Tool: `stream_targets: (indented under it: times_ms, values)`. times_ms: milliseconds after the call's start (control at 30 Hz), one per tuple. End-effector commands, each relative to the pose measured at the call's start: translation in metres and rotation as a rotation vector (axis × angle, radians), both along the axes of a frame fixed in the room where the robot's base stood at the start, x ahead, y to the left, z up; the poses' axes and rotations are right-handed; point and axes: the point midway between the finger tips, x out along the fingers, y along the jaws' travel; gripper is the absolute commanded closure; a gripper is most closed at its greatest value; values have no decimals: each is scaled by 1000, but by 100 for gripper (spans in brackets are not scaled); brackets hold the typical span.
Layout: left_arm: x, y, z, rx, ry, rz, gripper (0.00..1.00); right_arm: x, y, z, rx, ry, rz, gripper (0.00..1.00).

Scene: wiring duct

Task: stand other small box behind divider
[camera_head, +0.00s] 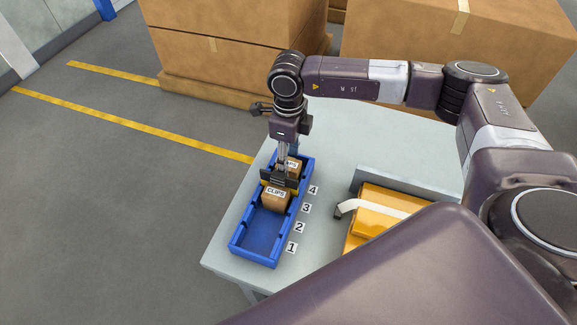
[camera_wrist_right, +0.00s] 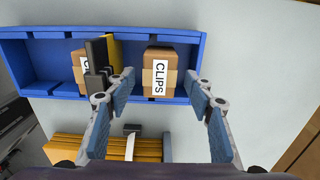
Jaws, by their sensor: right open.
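A long blue tray (camera_head: 262,240) lies on the table beside the labels 1 to 4. The divider (camera_head: 279,183), black and yellow, stands across it; it also shows in the right wrist view (camera_wrist_right: 109,52). One small brown CLIPS box (camera_head: 275,202) stands on the near side of the divider, partly hidden by it in the wrist view. The other small CLIPS box (camera_wrist_right: 159,75) stands in the tray on the far side, near label 4. My right gripper (camera_wrist_right: 160,82) is open, pointing down at this second box, its fingers to either side; contact cannot be told. My left gripper is out of view.
Yellow-orange pieces with a white strap (camera_head: 385,208) lie right of the tray, by a grey upright panel (camera_head: 415,187). The tray's near end is empty. Large cardboard boxes (camera_head: 230,50) stand on the floor behind the table (camera_head: 340,145).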

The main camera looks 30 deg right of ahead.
Motion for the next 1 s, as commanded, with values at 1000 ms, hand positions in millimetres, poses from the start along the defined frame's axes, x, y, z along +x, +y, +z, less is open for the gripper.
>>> stream_targets:
  times_ms: [1000]
  values:
    - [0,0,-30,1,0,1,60,0,1,87,1,-1,1,52]
